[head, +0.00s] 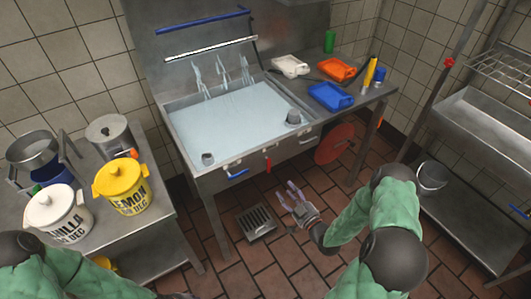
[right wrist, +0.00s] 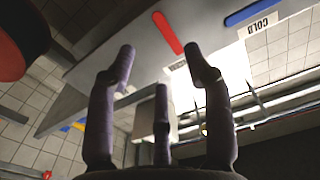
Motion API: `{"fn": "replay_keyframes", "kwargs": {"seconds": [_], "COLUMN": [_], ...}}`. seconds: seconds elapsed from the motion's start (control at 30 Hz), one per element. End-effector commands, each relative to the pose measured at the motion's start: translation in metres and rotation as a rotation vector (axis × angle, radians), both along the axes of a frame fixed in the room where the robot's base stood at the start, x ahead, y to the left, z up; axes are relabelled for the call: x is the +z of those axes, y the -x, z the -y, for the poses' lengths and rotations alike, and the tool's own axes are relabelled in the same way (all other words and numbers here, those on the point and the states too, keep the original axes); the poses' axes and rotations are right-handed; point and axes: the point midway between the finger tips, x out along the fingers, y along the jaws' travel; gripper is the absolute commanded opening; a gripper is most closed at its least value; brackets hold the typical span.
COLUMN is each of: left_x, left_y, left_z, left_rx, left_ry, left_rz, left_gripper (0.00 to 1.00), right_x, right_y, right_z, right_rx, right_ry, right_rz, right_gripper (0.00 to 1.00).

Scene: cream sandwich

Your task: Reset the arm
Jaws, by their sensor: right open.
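My right gripper (head: 296,200) is open and empty, held over the tiled floor in front of the metal sink table (head: 217,185). In the right wrist view its spread fingers (right wrist: 165,70) point toward the table's front edge, with nothing between them. My right arm, with green sleeves, comes in from the lower right of the head view. My left arm shows at the lower left, and only a small dark part of its gripper (head: 178,296) shows at the bottom edge.
A side table at left holds a yellow lemon tub (head: 121,187), a white vanilla tub (head: 57,214) and metal pots (head: 109,133). Colored trays (head: 331,96) lie right of the basin (head: 235,118). A floor drain (head: 256,222) and a red disc (head: 335,143) are near my right gripper. Metal shelving (head: 470,175) stands at right.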

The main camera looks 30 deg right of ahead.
Motion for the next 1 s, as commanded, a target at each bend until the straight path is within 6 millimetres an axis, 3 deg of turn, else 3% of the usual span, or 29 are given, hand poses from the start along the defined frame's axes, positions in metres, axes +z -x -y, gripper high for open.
{"fn": "replay_keyframes", "kwargs": {"seconds": [0.27, 0.37, 0.53, 0.67, 0.73, 0.9, 1.0], "left_x": [0.001, 0.004, 0.009, 0.013, 0.015, 0.019, 0.020], "left_y": [0.000, 0.000, 0.000, 0.000, 0.000, 0.000, 0.000], "left_z": [0.000, 0.000, 0.000, 0.000, 0.000, 0.000, 0.000], "left_rx": [0.000, 0.000, 0.000, 0.000, 0.000, 0.000, 0.000], "left_ry": [0.000, 0.000, 0.000, 0.000, 0.000, 0.000, 0.000], "left_rz": [0.000, 0.000, 0.000, 0.000, 0.000, 0.000, 0.000], "left_gripper": [0.40, 0.40, 0.40, 0.40, 0.40, 0.40, 0.40], "right_x": [-0.009, -0.030, -0.082, -0.114, -0.127, -0.138, -0.137], "right_y": [-0.007, -0.016, -0.011, 0.022, 0.048, 0.118, 0.148], "right_z": [-0.010, -0.031, -0.093, -0.146, -0.173, -0.221, -0.237], "right_rx": [0.010, 0.026, 0.063, 0.087, 0.094, 0.088, 0.074], "right_ry": [-0.025, -0.074, -0.187, -0.260, -0.289, -0.333, -0.344], "right_rz": [-0.058, -0.189, -0.543, -0.843, -1.004, -1.337, -1.465], "right_gripper": [0.52, 0.52, 0.52, 0.52, 0.52, 0.52, 0.52]}}
